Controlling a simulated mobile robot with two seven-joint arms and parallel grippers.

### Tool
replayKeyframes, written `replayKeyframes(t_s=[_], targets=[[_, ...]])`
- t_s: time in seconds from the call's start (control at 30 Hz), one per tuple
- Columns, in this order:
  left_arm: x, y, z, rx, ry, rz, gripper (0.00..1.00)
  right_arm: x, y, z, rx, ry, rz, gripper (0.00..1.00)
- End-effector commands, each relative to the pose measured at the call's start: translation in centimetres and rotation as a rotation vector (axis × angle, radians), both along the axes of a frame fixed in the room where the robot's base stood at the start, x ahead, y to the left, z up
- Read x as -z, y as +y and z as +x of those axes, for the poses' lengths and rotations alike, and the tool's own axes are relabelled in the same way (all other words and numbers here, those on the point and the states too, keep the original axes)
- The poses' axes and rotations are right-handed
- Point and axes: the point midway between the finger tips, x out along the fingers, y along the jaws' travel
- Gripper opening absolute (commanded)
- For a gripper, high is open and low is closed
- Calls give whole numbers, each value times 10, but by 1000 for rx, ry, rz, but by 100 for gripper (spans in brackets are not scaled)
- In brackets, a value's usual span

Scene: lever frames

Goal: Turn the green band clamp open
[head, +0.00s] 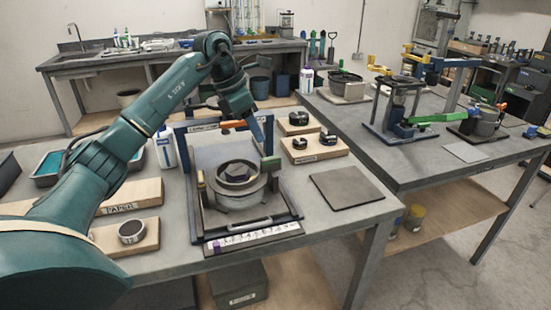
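A grey round pot with a band around it (238,190) sits in a dark blue frame (196,226) on the near table. A dull green block (270,163) stands at the right of the band, and an olive one (201,181) at its left. They look like parts of the green band clamp, but I cannot tell for certain. My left gripper (258,122) is above and behind the pot, near the frame's back bar. It appears apart from the green block; its fingers are too small and overlapped to read. My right gripper is not in view.
An orange handle (232,124) lies on the frame's back bar. Wooden blocks with black rings (314,150) stand behind right. A dark flat mat (346,187) lies bare at the right. A bright green lever (436,118) is on the right table. A white bottle (166,150) stands left.

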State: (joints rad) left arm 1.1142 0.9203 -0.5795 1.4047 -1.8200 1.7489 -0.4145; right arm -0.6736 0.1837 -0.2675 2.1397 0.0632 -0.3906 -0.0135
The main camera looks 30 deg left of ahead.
Motion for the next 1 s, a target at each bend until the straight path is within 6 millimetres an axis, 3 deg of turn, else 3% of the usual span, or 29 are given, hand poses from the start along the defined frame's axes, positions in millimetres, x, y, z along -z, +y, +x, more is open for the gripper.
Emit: replayKeyframes(t_s=[0.2, 0.43, 0.63, 0.9, 1.0], targets=[[45, -13, 13, 0, 5, -4, 36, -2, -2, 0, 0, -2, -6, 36], [80, -23, 25, 1, 2, -5, 36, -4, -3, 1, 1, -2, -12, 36], [93, -26, 30, 0, 0, -4, 36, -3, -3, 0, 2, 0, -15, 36], [95, -26, 30, 1, -1, -3, 36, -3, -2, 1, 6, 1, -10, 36], [95, -26, 30, 1, -1, -3, 30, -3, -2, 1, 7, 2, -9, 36]])
